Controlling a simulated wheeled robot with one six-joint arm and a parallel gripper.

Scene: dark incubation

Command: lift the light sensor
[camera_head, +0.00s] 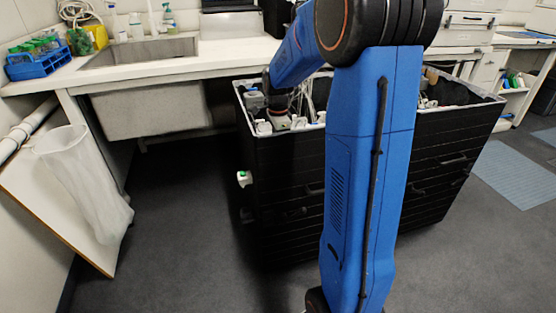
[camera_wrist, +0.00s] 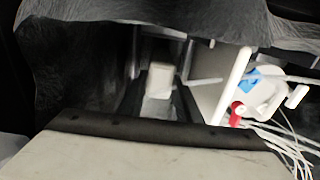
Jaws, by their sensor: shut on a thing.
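My gripper (camera_wrist: 160,95) reaches down into a black-walled container, and its fingers are dark and partly lost in shadow in the wrist view. It is shut on a small white block (camera_wrist: 160,77), which appears to be the light sensor, though its shape is too dim to be certain. In the head view, my gripper (camera_head: 279,115) is low inside the left part of the container, and the held block cannot be made out there.
The black container (camera_head: 290,170) holds several white devices and cables. Right of my gripper, a white panel (camera_wrist: 232,88) stands near a white device (camera_wrist: 266,92) with blue and red parts and loose wires. A sink counter (camera_head: 140,62) stands behind; a waste bag (camera_head: 85,180) hangs left.

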